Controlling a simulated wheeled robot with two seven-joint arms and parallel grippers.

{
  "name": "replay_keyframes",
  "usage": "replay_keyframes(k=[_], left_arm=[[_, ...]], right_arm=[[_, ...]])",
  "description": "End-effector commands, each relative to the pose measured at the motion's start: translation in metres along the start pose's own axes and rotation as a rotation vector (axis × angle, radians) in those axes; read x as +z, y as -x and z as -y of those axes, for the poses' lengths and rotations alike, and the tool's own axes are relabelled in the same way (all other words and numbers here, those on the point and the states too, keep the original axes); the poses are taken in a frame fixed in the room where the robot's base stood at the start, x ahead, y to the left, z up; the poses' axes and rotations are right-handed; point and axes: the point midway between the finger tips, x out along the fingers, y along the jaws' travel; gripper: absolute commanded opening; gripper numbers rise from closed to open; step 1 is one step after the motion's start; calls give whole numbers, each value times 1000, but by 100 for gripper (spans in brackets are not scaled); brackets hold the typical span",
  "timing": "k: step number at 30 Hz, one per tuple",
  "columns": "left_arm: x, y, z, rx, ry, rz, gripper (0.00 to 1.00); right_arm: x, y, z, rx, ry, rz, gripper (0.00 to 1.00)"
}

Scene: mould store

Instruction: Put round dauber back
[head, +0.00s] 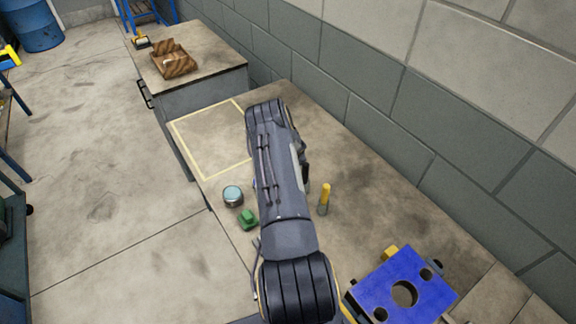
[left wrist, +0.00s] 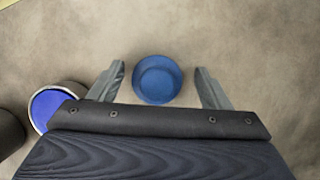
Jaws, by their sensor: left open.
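A round blue object (left wrist: 157,80), which may be the top of the round dauber, lies between the two fingers of my left gripper (left wrist: 160,68) in the left wrist view. The gripper is open, with a gap on each side of the object. In the head view my arm covers the gripper and most of what is under it. A yellow-handled tool with a grey foot (head: 324,198) stands upright right of the arm. My right gripper is not in view.
A round teal-topped tin (head: 233,195) and a green block (head: 248,219) stand left of the arm. A yellow-outlined square (head: 180,136) is marked on the table. A blue plate with holes (head: 428,289) lies at lower right. A wooden tray (head: 161,64) sits on the far cabinet.

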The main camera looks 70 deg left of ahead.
Motion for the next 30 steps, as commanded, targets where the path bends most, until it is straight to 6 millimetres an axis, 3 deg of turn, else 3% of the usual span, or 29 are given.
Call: replay_keyframes(k=[5,18,24,30], left_arm=[[2,15,1,-2,-3,1,71],[2,102,0,-1,-1,2,71],[1,120,1,-1,0,0,71],[1,124,2,-3,3,1,71]], right_arm=[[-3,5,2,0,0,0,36],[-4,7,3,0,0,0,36],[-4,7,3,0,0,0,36],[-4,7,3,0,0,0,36]])
